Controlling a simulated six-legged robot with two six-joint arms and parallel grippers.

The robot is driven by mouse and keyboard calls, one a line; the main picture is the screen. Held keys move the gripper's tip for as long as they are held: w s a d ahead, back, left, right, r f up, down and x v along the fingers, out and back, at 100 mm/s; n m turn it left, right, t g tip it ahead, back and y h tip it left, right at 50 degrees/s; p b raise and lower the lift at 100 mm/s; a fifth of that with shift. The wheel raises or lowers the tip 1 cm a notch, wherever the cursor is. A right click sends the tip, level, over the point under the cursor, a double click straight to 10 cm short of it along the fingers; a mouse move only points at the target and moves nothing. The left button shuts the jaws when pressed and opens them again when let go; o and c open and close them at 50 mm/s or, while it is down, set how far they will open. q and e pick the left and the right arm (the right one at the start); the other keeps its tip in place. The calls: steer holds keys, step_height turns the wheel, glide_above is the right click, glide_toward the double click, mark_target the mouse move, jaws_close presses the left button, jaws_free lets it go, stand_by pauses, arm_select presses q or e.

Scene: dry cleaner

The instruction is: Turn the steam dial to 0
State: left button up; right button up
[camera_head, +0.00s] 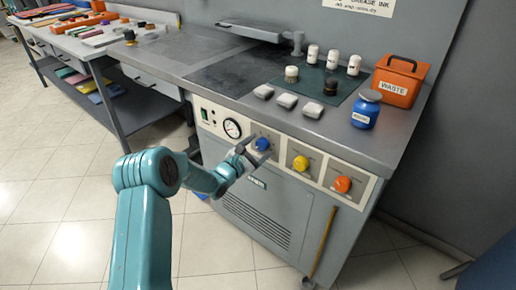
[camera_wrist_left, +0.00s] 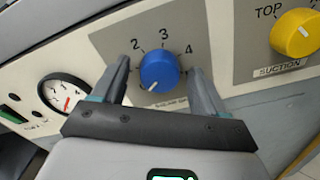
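The blue dial (camera_head: 263,143) is on the pale front panel of the grey workbench. In the left wrist view, the blue dial (camera_wrist_left: 160,69) has a white mark at its lower left, and the numbers 2, 3 and 4 show above it. The lower numbers are hidden or too small to read. My left gripper (camera_head: 250,150) is at this dial. In the left wrist view, its open fingers (camera_wrist_left: 159,78) stand on either side of the dial, with gaps showing between them and it. My right gripper is not in view.
A yellow dial (camera_head: 300,163) and an orange dial (camera_head: 342,184) sit to the right, and a round gauge (camera_head: 232,128) to the left. An orange waste bin (camera_head: 402,82), a blue jar (camera_head: 366,109) and several small items stand on the bench top. A wooden-handled tool leans below.

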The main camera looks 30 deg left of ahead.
arm_select(q)
steer(key=shift+s, duration=0.1)
steer(key=s+a, duration=0.1)
steer(key=s, duration=1.5)
steer(key=shift+a+p, duration=0.15)
steer(key=shift+p, duration=0.15)
